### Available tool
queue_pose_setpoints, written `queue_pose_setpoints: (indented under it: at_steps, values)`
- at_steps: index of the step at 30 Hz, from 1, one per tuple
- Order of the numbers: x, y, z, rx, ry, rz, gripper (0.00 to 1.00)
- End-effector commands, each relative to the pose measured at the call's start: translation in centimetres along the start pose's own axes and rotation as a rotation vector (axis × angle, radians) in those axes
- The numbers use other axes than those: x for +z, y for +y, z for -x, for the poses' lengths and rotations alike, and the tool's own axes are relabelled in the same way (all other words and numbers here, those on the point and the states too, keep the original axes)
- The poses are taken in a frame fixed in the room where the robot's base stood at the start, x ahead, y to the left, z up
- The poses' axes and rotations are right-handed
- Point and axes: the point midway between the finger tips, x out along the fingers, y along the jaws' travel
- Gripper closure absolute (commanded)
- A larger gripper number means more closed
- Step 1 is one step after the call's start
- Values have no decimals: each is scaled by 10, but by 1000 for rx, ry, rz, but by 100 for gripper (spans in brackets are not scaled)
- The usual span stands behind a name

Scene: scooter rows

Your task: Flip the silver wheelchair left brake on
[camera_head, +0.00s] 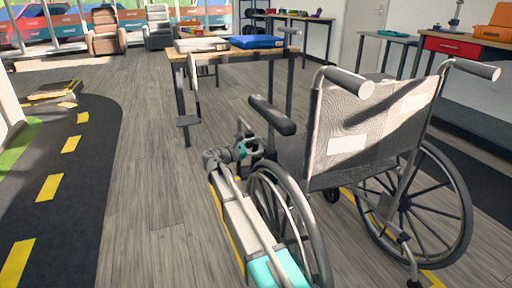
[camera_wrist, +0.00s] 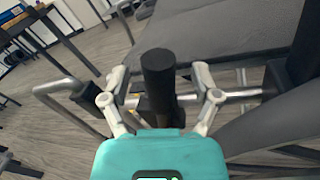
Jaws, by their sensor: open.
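The silver wheelchair (camera_head: 345,150) stands at the right in the head view, its grey back towards me. My gripper (camera_head: 246,137) is beside its left side, ahead of the left wheel (camera_head: 290,220) and below the left armrest (camera_head: 271,115). In the wrist view, my open gripper (camera_wrist: 159,76) has one finger on each side of a black-capped lever (camera_wrist: 158,72), which looks like the left brake. The lever stands up between the fingers, near a silver tube (camera_wrist: 235,96). I cannot tell whether either finger touches it. The lever's lower end is hidden behind the gripper body.
A wooden table (camera_head: 232,54) with a blue case (camera_head: 257,42) stands beyond the wheelchair. A dark track (camera_head: 75,170) with yellow dashes runs along the left. The grey plank floor (camera_head: 145,190) between the track and my arm is clear. A red-drawer bench (camera_head: 453,47) is at the far right.

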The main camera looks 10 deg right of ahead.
Motion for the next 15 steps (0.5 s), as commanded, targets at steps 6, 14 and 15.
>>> queue_pose_setpoints:
  at_steps: [6,14,15]
  values:
    - [0,0,0,-1,0,0,51]
    - [0,0,-1,-1,0,0,99]
    - [0,0,-1,-1,0,0,100]
